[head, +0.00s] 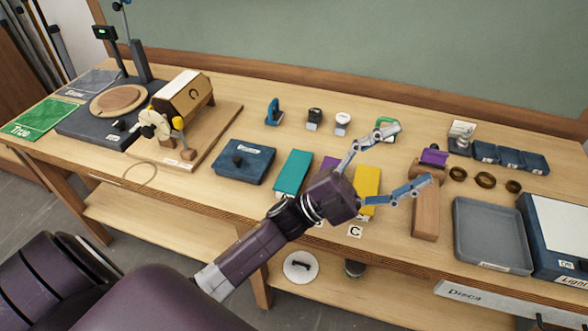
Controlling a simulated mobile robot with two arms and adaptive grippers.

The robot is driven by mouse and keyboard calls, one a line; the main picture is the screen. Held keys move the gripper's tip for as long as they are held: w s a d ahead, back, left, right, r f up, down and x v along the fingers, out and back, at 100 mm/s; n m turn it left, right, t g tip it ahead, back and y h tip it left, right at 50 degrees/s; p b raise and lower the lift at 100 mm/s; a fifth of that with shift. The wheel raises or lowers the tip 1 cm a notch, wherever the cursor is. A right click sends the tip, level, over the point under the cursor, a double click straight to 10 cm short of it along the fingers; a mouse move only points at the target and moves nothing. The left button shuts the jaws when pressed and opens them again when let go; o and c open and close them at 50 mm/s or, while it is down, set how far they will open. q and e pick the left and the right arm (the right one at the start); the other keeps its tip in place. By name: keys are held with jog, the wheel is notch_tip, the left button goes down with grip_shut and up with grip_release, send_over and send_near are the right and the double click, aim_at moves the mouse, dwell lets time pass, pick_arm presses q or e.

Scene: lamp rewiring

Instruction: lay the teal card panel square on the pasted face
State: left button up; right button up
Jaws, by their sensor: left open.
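The teal card panel (293,174) lies flat on the bench, left of a purple panel (330,163) and a yellow panel (367,179). My left gripper (411,156) is open and empty, its two fingers spread above the bench to the right of the panels. Its wrist hides much of the purple panel and part of the yellow one. A wooden faceted body (187,95) with a dark curved mark sits on a stand at the left. I cannot tell which face is pasted. My right gripper is not in view.
A blue box (244,162) lies left of the teal panel. Small tools line the back. Bare bench lies behind the teal panel.

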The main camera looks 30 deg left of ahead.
pick_arm(q)
jog(key=s+d+m+g+h, duration=0.2)
jog(key=d+m+g, duration=0.3)
jog(key=m+g, duration=0.25)
jog(key=m+g+y+p, duration=0.2)
jog(key=g+y, duration=0.4)
jog(key=y, duration=1.8)
send_near(294, 169)
jog(key=shift+a+f, duration=0.1)
jog(key=shift+a, duration=0.2)
jog(key=f+p, duration=0.1)
jog(key=f, duration=0.2)
jog(key=f+p, duration=0.2)
jog(key=f, duration=0.1)
jog(key=shift+w+d+f, duration=0.1)
jog(key=shift+w, duration=0.1)
jog(key=shift+w+f+t, duration=0.1)
jog(key=shift+f+t, duration=0.15)
jog(key=shift+f, duration=0.3)
jog(key=c, duration=1.3)
